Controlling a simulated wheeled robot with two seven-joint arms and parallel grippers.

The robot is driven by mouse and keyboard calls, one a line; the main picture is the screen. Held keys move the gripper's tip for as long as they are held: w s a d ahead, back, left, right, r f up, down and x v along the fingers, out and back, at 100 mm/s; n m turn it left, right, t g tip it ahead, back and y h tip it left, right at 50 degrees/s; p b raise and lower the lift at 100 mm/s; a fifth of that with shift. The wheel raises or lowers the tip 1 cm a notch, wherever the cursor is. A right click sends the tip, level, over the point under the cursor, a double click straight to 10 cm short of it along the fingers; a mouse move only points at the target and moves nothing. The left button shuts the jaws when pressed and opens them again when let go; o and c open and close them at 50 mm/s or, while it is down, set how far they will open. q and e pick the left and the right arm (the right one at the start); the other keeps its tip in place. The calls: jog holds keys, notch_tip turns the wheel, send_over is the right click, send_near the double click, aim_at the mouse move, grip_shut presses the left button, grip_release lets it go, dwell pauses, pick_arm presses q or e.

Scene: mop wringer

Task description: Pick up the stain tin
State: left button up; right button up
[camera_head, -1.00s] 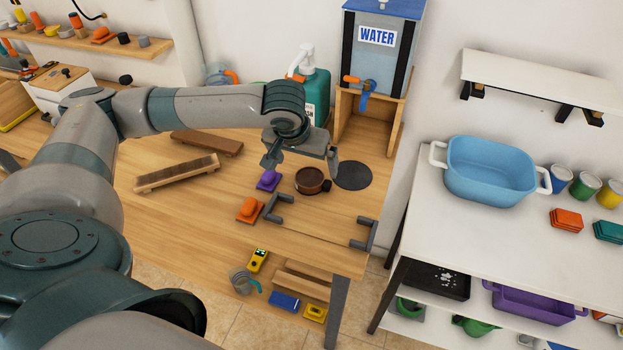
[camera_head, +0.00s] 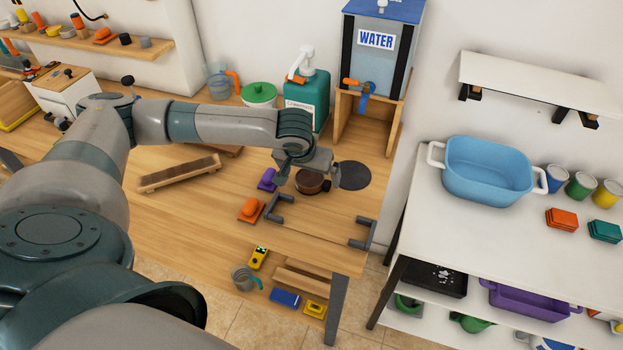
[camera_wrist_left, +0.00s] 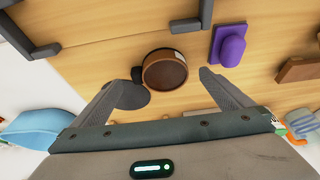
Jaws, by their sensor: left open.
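The stain tin (camera_head: 310,184) is a round brown tin, open at the top, with a dark knob at its side, on the wooden bench. It shows in the left wrist view (camera_wrist_left: 166,72) with brown contents and a pale label on its wall. My left gripper (camera_head: 308,178) is open above the tin, its fingers on either side of it in the head view. In the left wrist view the tin lies between and beyond the two fingertips (camera_wrist_left: 162,80). I cannot tell whether they are level with it; no contact shows. My right gripper is not in view.
A dark round mat (camera_head: 354,175) lies right of the tin. A purple block (camera_head: 267,180) and an orange block (camera_head: 250,209) lie to its left. Grey brackets (camera_head: 279,208) stand in front. The water dispenser (camera_head: 378,50) and a green bottle (camera_head: 306,95) stand behind.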

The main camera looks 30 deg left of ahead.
pick_arm(q)
jog(key=shift+p+x, duration=0.3)
jog(key=shift+x, duration=1.15)
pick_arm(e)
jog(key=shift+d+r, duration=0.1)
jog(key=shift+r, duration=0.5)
pick_arm(q)
jog(key=c, duration=1.4)
jog(key=shift+o, duration=0.2)
jog(key=shift+w+r, duration=0.1)
jog(key=shift+r, duration=0.05)
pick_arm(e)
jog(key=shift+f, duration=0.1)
pick_arm(q)
jog(key=shift+r+b, duration=0.45)
jog(key=shift+r, duration=0.2)
notch_tip(320, 180, up, 2)
jog(key=shift+r+b, duration=0.15)
jog(key=shift+b, duration=0.4)
jog(key=s+d+r+b, duration=0.2)
jog(key=d+r, duration=0.5)
jog(key=d, duration=0.4)
jog(key=shift+s+d+b, duration=0.15)
jog(key=shift+s+b, duration=0.2)
jog(key=shift+s, duration=0.25)
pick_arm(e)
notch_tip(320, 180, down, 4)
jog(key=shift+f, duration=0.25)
pick_arm(q)
jog(key=shift+r, duration=0.1)
